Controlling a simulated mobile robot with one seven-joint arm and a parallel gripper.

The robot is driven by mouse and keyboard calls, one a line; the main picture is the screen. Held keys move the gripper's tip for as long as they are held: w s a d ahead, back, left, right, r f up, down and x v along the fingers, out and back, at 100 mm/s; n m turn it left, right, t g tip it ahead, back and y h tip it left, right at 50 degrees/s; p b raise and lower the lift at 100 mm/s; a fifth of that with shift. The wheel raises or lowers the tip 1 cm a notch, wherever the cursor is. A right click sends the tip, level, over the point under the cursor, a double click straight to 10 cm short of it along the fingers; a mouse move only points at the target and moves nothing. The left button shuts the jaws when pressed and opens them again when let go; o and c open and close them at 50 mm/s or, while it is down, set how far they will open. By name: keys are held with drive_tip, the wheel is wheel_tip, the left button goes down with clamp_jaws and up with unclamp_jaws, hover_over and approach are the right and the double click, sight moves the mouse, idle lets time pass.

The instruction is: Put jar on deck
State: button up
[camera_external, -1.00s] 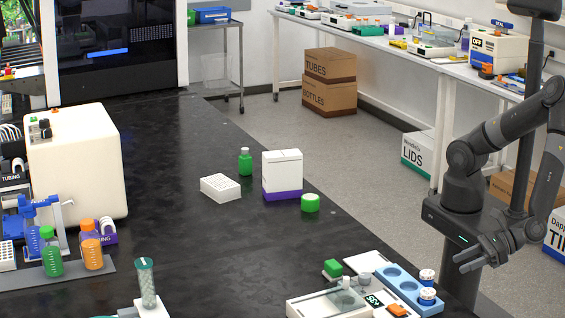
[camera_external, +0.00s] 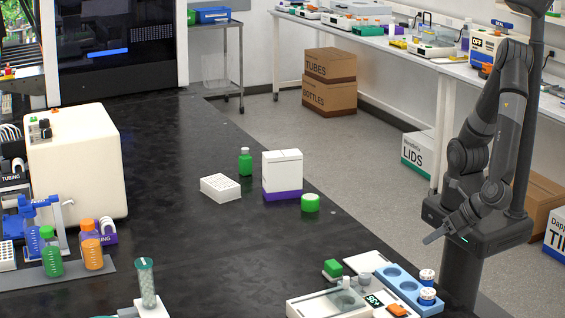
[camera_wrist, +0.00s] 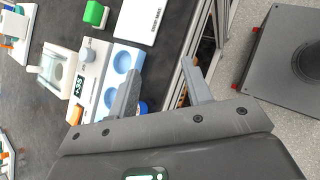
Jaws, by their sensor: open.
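Two small jars with white and blue lids, the rear one (camera_external: 427,276) and the front one (camera_external: 427,295), stand at the right end of a light-blue deck with round wells (camera_external: 392,274). In the wrist view the deck (camera_wrist: 131,46) lies left of my gripper, with round wells showing. A blue round shape behind the left finger there is mostly hidden; it may be a jar. My gripper (camera_wrist: 161,70) is open and empty. In the external view my gripper (camera_external: 432,238) hangs above and behind the jars, apart from them.
A scale-like instrument with a display (camera_external: 375,299) sits beside the deck, with a green block (camera_external: 333,268) and a flat white item (camera_external: 364,262) behind. Bare bench lies left of the instrument.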

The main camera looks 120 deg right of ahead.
drive_tip(key=s+d+r+m+g+y, duration=0.1)
drive_tip(key=d+r+m+g+y, duration=0.1)
drive_tip(key=d+r+m, duration=0.55)
drive_tip(key=d+r+m+g+y, duration=0.25)
drive_tip(key=d+m, duration=0.25)
drive_tip(key=d, duration=0.5)
drive_tip(key=s+d+r+m+t+y, duration=0.2)
drive_tip(key=s+d+r+m+t, duration=0.1)
drive_tip(key=s+d+r+m, duration=0.6)
drive_tip(key=shift+d+r+m, duration=0.3)
drive_tip(key=shift+r+m, duration=0.1)
drive_tip(key=shift+m, duration=0.35)
